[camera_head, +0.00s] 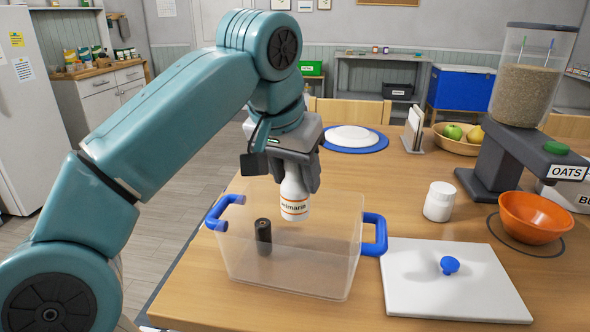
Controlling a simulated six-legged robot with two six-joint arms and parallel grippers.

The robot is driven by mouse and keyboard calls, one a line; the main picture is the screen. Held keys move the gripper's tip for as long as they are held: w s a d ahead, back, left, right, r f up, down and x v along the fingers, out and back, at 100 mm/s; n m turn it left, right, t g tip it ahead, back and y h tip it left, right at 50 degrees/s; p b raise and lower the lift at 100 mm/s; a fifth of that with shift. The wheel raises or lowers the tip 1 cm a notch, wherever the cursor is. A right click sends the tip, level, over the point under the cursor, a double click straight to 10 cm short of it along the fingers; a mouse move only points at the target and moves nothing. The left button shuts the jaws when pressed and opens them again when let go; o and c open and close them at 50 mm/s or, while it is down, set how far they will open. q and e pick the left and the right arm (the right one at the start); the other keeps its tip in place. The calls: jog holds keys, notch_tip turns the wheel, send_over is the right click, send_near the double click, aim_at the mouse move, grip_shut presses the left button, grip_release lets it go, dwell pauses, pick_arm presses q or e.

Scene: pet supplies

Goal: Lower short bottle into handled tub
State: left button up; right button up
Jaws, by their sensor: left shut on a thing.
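A short white bottle (294,199) with a dark-lettered label and an orange stripe is held upright in my left gripper (295,178). The gripper is shut on its upper part and points down. The bottle hangs over the handled tub (338,262), a clear box with blue handles at its left and right. The bottle's lower end appears near the tub's rim level; its exact depth is hard to tell. A dark cylinder (263,238) stands inside the tub towards the left. My right gripper is not in view.
A white lid (420,287) with a blue knob lies right of the tub. A white jar (439,202), an orange bowl (535,215) and an oats dispenser (518,130) stand further right. A blue-rimmed plate (375,146) lies behind.

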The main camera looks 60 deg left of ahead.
aim_at(295, 200)
pick_arm(q)
jog(key=shift+f+b, duration=1.9)
jog(key=shift+f, duration=0.65)
jog(key=shift+f+b, duration=2.05)
jog(key=shift+f, duration=0.4)
jog(key=o, duration=1.2)
jog(key=p+v, duration=0.9)
jog(key=v, duration=0.7)
jog(key=shift+r, duration=0.2)
